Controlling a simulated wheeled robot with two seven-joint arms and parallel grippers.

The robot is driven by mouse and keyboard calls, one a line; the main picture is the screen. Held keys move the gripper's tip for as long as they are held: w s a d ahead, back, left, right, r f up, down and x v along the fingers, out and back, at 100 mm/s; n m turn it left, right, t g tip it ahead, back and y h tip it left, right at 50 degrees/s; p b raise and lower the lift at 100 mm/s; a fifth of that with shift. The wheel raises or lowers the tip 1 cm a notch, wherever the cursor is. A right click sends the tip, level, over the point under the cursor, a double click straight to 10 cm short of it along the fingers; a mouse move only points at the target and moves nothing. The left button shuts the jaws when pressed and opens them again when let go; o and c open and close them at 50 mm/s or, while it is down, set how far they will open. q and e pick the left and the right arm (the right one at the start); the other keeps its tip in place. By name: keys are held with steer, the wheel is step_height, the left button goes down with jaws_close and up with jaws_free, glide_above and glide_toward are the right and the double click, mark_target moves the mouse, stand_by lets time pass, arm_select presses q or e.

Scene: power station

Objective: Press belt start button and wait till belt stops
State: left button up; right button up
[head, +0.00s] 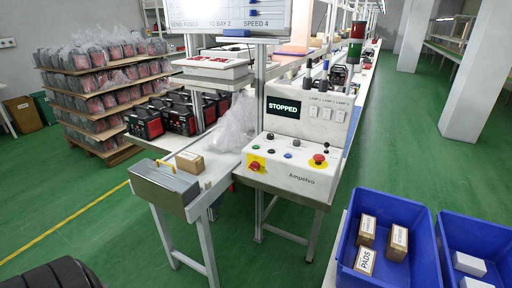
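The white control panel (286,176), labelled Ampelvo, stands upright at the end of the belt line in the middle of the head view. Its dark screen (283,110) reads STOPPED in pale letters. Which one is the belt start button cannot be read. A stack light (356,42) with red and green sections rises behind the panel. Neither gripper is in view.
A grey metal box (163,188) and a cardboard box (190,161) are left of the panel. Blue bins (345,233) holding small boxes stand at the front right. Loaded shelves (95,80) stand at the left. The green floor is open at the right, beside white columns.

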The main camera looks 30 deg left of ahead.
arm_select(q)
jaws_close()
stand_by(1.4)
